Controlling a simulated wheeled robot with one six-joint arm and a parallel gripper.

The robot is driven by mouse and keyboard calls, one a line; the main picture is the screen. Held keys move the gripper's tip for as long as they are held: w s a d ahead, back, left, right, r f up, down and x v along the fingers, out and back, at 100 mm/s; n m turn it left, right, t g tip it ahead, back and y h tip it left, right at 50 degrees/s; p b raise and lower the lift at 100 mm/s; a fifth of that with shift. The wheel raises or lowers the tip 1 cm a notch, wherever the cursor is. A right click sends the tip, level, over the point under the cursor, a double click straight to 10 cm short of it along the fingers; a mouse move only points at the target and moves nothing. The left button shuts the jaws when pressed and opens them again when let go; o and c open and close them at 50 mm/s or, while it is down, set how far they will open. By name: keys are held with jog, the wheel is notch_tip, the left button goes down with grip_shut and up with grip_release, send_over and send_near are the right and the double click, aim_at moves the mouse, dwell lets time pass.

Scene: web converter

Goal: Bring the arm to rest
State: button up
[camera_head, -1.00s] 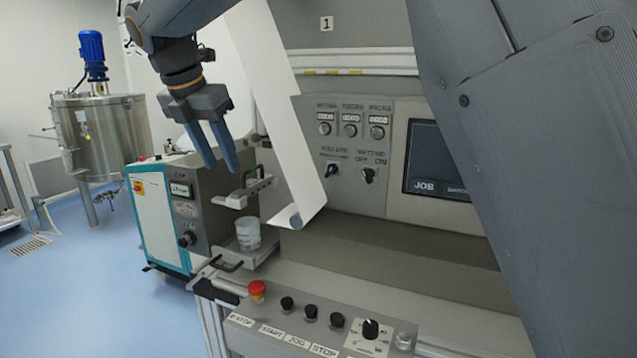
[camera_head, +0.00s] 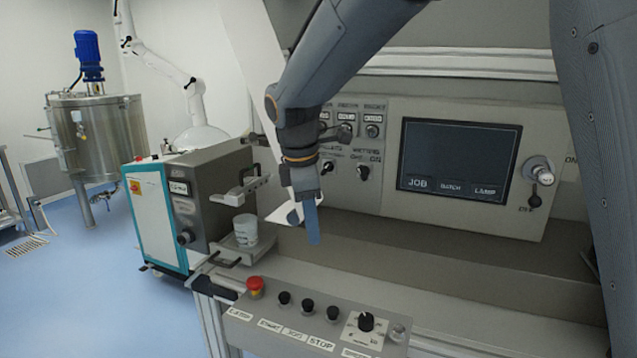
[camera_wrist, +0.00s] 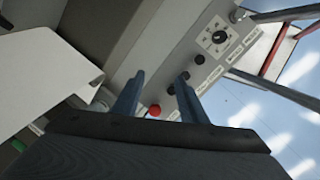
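My gripper (camera_head: 311,226) hangs in front of the machine's control face in the head view, fingers pointing down. It is seen nearly edge-on there and covers some of the knobs behind it. In the wrist view my gripper (camera_wrist: 160,76) shows two blue fingers set apart with nothing between them, so it is open and empty. The row of black buttons and the red stop button (camera_wrist: 154,110) lie beyond the fingers in that view. My arm reaches down from the top of the head view.
The white web (camera_wrist: 45,75) hangs close beside my gripper; its lower end (camera_head: 281,214) shows behind it. A button panel (camera_head: 261,315) with a red stop button (camera_head: 255,286) lies below. A white cup (camera_head: 244,231) stands on a bracket at left. A dark screen (camera_head: 455,155) is at right.

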jog(key=s+d+f+m, duration=0.7)
jog(key=s+d+m, duration=0.2)
jog(key=d, duration=0.1)
jog(key=s+d+f+m+g+y, duration=0.1)
jog(key=s+d+f+m, duration=0.7)
jog(key=s+d+m, duration=0.2)
jog(key=shift+s+d+f, duration=0.15)
jog(key=shift+s+d, duration=0.05)
jog(key=shift+d, duration=0.3)
jog(key=shift+c, duration=0.3)
